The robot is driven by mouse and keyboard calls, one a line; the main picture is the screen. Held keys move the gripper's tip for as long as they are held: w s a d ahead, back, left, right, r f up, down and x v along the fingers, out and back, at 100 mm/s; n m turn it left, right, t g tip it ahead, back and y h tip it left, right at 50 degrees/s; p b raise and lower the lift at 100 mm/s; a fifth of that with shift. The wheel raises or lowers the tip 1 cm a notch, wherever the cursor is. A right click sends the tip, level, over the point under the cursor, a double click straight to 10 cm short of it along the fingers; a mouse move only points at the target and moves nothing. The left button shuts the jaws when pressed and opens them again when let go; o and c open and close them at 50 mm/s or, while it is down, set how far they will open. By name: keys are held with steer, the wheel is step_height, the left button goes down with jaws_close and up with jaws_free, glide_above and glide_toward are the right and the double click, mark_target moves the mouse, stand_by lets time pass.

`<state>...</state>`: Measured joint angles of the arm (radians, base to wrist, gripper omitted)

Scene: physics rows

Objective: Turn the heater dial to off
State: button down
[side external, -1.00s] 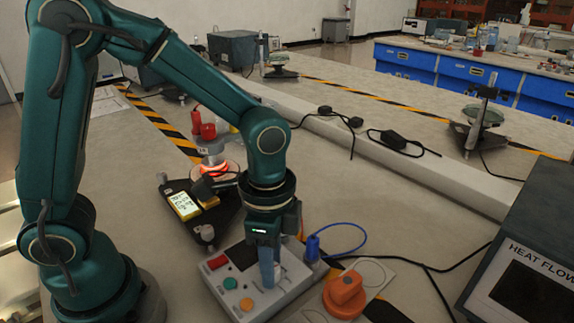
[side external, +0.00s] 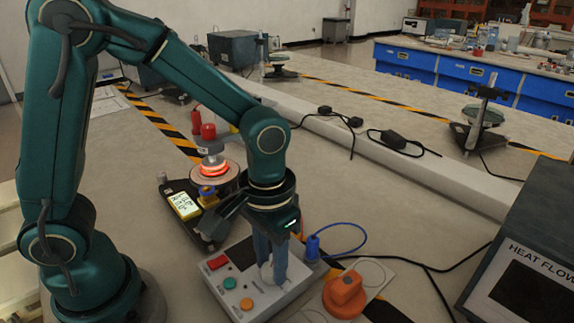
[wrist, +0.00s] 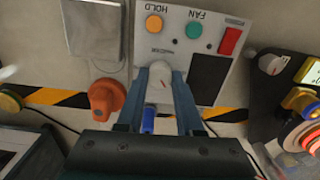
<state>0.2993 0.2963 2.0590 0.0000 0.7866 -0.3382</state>
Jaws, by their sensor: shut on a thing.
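The control box (side external: 262,302) stands on the bench below my gripper and carries a pale round dial (side external: 267,271). In the wrist view the dial (wrist: 160,75) sits between my two blue fingers and shows a short reddish pointer mark. My gripper (side external: 271,280) points down and is shut on the dial, one finger on each side; in the wrist view it also shows (wrist: 158,95). Any marks around the dial are too small or covered to read. The heater ring (side external: 213,168) glows orange-red behind the box.
The box also has a red switch (side external: 218,262), a teal button (side external: 229,283) and an orange button (side external: 246,304). A large orange knob (side external: 345,289) stands close on the right. A blue plug (side external: 312,246) with a cable is behind. A lit display (side external: 183,204) stands at left.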

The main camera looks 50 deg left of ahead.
mark_target(270, 266)
steer(key=n, duration=0.5)
steer(key=shift+n, duration=0.3)
steer(key=n, duration=0.5)
stand_by(0.4)
steer(key=c, duration=0.5)
jaws_free()
steer(key=shift+c, duration=0.2)
steer(key=shift+r, duration=2.6)
steer(key=shift+a, duration=0.1)
